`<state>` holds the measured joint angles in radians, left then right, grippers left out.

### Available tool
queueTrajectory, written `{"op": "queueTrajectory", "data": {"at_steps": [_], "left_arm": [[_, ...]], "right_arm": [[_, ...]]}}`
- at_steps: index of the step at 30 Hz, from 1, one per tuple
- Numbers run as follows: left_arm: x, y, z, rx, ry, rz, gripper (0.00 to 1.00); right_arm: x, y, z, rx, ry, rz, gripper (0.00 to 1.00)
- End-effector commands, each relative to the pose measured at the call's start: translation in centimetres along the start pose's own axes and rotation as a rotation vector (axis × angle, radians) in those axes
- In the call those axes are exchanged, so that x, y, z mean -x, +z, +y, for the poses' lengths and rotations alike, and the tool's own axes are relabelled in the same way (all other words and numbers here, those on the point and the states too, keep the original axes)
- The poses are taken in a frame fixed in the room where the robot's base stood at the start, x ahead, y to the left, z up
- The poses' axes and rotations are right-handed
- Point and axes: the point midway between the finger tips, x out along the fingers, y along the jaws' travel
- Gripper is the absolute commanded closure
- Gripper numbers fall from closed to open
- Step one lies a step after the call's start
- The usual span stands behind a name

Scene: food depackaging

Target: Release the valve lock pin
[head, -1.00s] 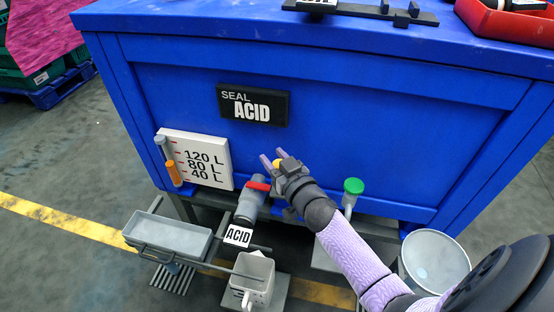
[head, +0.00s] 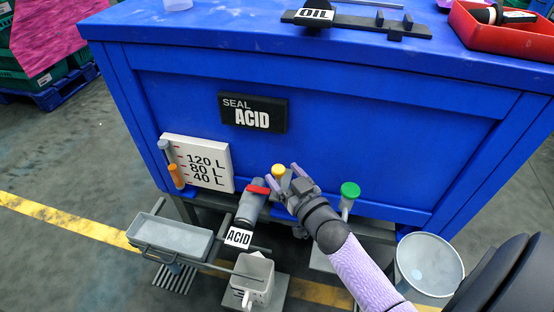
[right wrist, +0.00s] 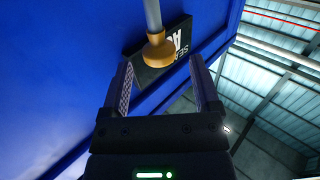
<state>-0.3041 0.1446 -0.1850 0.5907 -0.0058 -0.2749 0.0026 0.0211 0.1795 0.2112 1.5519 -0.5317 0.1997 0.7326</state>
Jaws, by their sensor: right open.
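The yellow-capped pin (head: 278,170) sticks out from the blue tank's lower front, beside the grey outlet valve with its red handle (head: 258,187). I take this pin for the valve lock pin. My right gripper (head: 288,176) is open and empty, just right of the yellow cap. In the right wrist view the pin's cap (right wrist: 155,50) shows on its grey rod, between the lines of the two fingers (right wrist: 162,80) and close to their tips. I cannot tell whether a finger touches it. My left gripper is not in view.
An ACID tag (head: 238,237) hangs below the outlet. A grey tray (head: 168,236) and a pale jug (head: 250,280) stand below. A green-capped post (head: 349,190) is right of my gripper, and a white bucket (head: 430,265) stands lower right.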

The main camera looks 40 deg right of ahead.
Motion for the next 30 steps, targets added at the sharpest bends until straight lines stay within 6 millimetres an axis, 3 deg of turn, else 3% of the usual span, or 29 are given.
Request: {"op": "queueTrajectory", "data": {"at_steps": [3,8,22,25,30], "left_arm": [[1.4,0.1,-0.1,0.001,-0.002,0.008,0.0],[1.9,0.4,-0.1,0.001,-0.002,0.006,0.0],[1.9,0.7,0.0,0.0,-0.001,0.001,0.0],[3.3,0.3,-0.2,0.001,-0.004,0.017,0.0],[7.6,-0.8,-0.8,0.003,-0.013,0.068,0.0]], "right_arm": [[2.6,-0.5,0.0,-0.003,0.002,0.0,0.21],[4.8,-0.3,0.0,-0.001,0.001,0.001,0.21],[5.1,-0.1,0.0,0.0,0.0,0.002,0.21],[5.1,-1.9,0.0,-0.001,0.0,0.013,0.21],[4.8,-7.4,0.0,-0.003,0.0,0.045,0.21]]}}
